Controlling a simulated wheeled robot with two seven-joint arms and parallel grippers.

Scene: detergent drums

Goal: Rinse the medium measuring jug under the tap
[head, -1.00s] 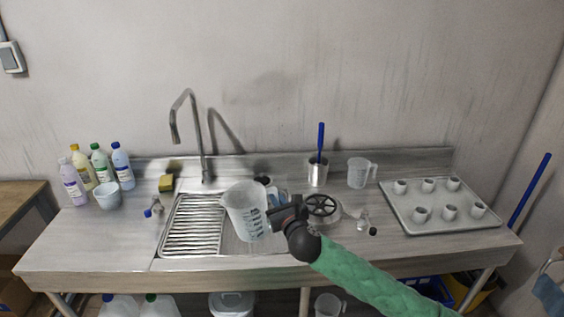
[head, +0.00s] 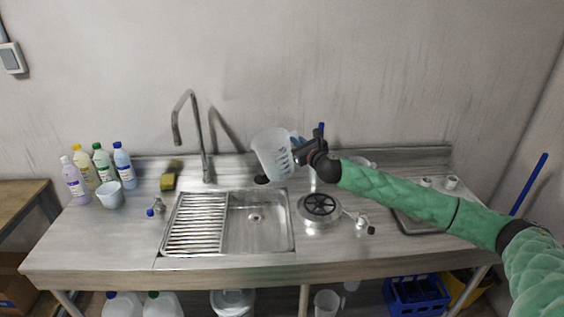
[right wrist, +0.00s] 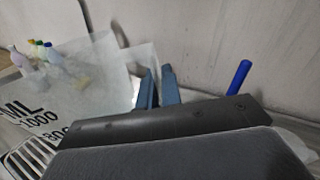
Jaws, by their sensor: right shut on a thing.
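The measuring jug (head: 270,154) is translucent with printed markings. My right gripper (head: 300,150) is shut on it at its right side and holds it tilted above the back of the counter, behind the sink. In the right wrist view the jug wall (right wrist: 62,90) fills the left, with "ML" and "1000" readable, beside the blue fingers (right wrist: 157,88). The tap (head: 191,130) is a tall bent spout to the left of the jug, apart from it. No water shows from it. The sink (head: 258,222) lies below and is empty. My left gripper is not in view.
A ribbed drainboard (head: 197,222) covers the sink's left part. Several bottles (head: 102,165), a small white tub (head: 110,195) and a sponge (head: 170,178) stand at the left. A round black-spoked fitting (head: 320,205) is right of the sink. My arm partly hides the cup tray (head: 410,225).

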